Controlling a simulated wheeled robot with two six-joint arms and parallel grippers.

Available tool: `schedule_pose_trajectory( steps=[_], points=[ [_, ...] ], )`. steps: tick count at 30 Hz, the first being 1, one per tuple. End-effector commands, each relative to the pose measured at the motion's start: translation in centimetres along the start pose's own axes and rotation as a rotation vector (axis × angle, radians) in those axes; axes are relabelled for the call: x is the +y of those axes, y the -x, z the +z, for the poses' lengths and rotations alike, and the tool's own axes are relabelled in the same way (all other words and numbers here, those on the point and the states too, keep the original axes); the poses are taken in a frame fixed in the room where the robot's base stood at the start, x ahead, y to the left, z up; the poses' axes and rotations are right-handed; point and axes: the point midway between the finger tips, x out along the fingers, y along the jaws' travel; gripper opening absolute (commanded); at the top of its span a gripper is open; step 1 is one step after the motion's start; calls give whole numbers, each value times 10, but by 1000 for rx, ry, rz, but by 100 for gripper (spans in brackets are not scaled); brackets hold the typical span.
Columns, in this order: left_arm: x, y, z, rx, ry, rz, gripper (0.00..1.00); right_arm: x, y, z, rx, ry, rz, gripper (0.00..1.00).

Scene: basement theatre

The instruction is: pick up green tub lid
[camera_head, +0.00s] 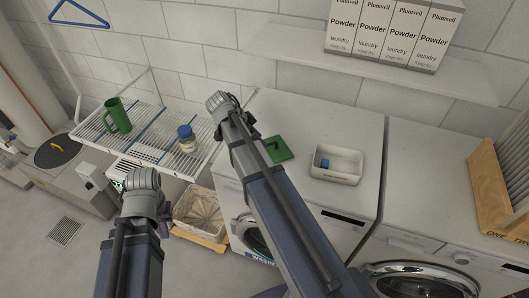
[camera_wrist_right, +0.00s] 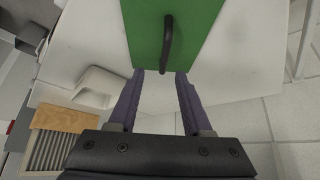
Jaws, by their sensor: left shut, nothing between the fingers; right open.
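The green tub lid (camera_head: 284,149) lies flat on the white washing machine, partly hidden behind my right arm in the head view. In the right wrist view the lid (camera_wrist_right: 205,25) fills the top middle and has a dark bar handle (camera_wrist_right: 167,40). My right gripper (camera_wrist_right: 159,74) is open and empty. Its fingertips are at the lid's near edge in the picture, and the near end of the handle lines up with the gap between them. My left gripper (camera_head: 164,231) is low at the left, mostly hidden by its wrist, shut and away from the lid.
A white tub (camera_head: 337,177) with a blue item inside stands right of the lid. A wire rack (camera_head: 155,146) at left holds a green mug (camera_head: 116,115) and a blue-lidded jar (camera_head: 187,139). Powder boxes (camera_head: 385,35) stand on a shelf above. A wooden crate (camera_head: 492,190) is at far right.

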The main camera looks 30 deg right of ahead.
Motion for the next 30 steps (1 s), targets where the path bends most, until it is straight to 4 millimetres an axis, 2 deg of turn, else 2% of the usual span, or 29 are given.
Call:
schedule_pose_trajectory(
  steps=[1, 3, 9, 13, 20, 24, 30],
  points=[
    [1, -10, -1, 0, 0, 0, 0, 0, -10, 3, 0, 0, 0, 49],
    [1, -14, -1, 0, 0, 0, 0, 0, -16, 3, 0, 0, 0, 49],
    [1, -15, -1, 0, 0, 0, 0, -1, -17, 1, -1, 2, 0, 49],
    [2, -23, -2, 0, 0, 0, 0, -2, -25, 4, -1, 1, 0, 49],
    [5, -50, -3, 0, 0, 0, 0, -7, -53, 12, -1, 1, 0, 49],
    [6, -62, -4, 0, 0, 0, 0, -6, -68, 10, -1, 1, 1, 49],
    [6, -60, -4, 0, 0, 0, 0, -6, -68, 8, -1, 2, 0, 49]
  ],
)
